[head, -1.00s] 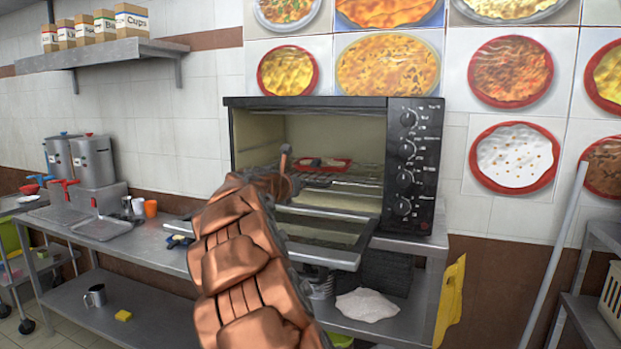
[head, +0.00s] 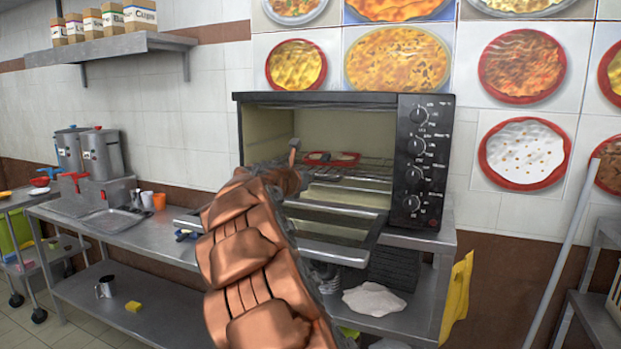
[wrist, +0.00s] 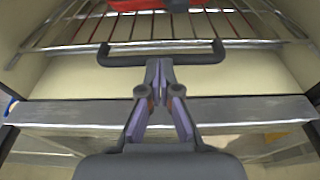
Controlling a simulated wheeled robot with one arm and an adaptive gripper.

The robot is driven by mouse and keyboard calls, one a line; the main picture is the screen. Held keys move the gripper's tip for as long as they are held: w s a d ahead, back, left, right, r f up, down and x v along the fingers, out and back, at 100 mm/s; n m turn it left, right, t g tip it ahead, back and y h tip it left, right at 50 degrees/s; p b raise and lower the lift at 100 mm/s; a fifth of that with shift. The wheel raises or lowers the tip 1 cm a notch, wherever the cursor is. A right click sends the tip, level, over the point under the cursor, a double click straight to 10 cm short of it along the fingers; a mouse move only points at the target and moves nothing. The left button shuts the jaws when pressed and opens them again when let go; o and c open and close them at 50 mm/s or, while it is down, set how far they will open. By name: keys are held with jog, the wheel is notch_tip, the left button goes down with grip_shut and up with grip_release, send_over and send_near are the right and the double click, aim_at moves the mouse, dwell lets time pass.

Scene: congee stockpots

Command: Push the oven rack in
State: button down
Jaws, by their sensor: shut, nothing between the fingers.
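The black toaster oven (head: 425,160) stands on the steel counter with its glass door (head: 330,232) folded down. Its wire rack (head: 372,172) is inside the cavity, with a red dish (head: 345,158) on it. In the wrist view the rack (wrist: 70,40) spans the top, and a dark handle (wrist: 206,56) sticks out from its front. My gripper (wrist: 159,68) is shut and empty, its fingertips at the middle of this handle. I cannot tell if they touch it.
The open door's edge (wrist: 60,114) crosses below the fingers. Left on the counter are steel urns (head: 103,150), a tray (head: 112,220) and an orange cup (head: 159,201). A shelf below holds a white cloth-like heap (head: 373,299). A yellow item (head: 457,298) hangs at the right.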

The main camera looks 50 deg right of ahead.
jog(key=b+v, duration=0.1)
jog(key=v, duration=1.1)
jog(key=shift+a, duration=0.3)
